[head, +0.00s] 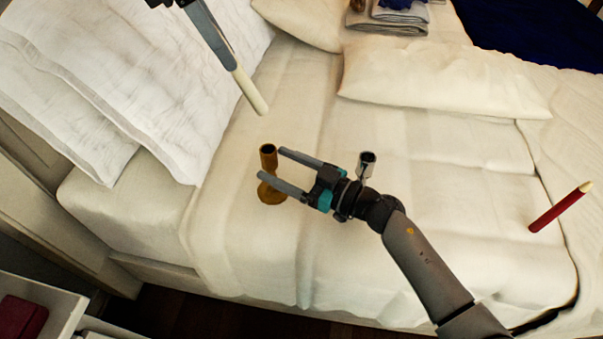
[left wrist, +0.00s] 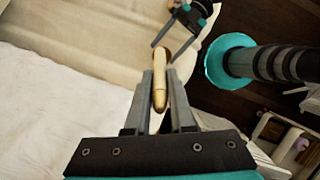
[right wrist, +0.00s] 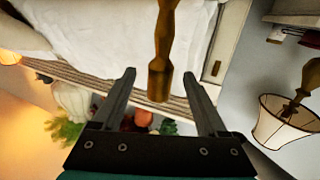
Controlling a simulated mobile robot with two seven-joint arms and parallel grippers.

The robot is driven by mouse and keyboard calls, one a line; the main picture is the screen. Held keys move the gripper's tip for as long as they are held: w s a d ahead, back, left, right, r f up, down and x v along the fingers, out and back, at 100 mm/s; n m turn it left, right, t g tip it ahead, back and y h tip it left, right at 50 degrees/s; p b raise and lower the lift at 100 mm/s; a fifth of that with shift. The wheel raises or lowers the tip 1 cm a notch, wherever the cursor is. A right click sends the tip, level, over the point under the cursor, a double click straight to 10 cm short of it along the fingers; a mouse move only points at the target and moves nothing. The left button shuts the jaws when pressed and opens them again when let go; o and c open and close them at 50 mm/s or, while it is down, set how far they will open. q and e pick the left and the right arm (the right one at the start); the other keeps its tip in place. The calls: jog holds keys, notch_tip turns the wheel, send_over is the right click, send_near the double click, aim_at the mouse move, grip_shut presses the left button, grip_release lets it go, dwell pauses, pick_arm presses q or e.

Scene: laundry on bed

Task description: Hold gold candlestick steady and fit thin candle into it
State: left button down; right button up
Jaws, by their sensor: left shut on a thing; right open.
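The gold candlestick (head: 272,192) stands upright on the bed in the head view. My right gripper (head: 271,163) is open, its fingers reaching the candlestick's neck, one on either side. In the right wrist view the candlestick (right wrist: 162,55) shows between and beyond the open fingers (right wrist: 162,85); I cannot tell whether either touches it. My left gripper (head: 232,68) is shut on the thin cream candle (head: 250,92), which hangs tilted, its lower end above the candlestick and apart from it. In the left wrist view the candle (left wrist: 159,92) sits between the fingers (left wrist: 160,85).
A silver candlestick (head: 365,165) stands just behind my right gripper. A red candle (head: 560,208) is at the right on the bed. Pillows (head: 440,80) and folded towels (head: 388,22) lie at the back. The bed around the gold candlestick is mostly clear.

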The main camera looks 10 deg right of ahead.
jog(key=x, duration=0.5)
jog(key=shift+w+a, duration=0.25)
jog(key=shift+a, duration=0.05)
grip_shut()
dwell(0.4)
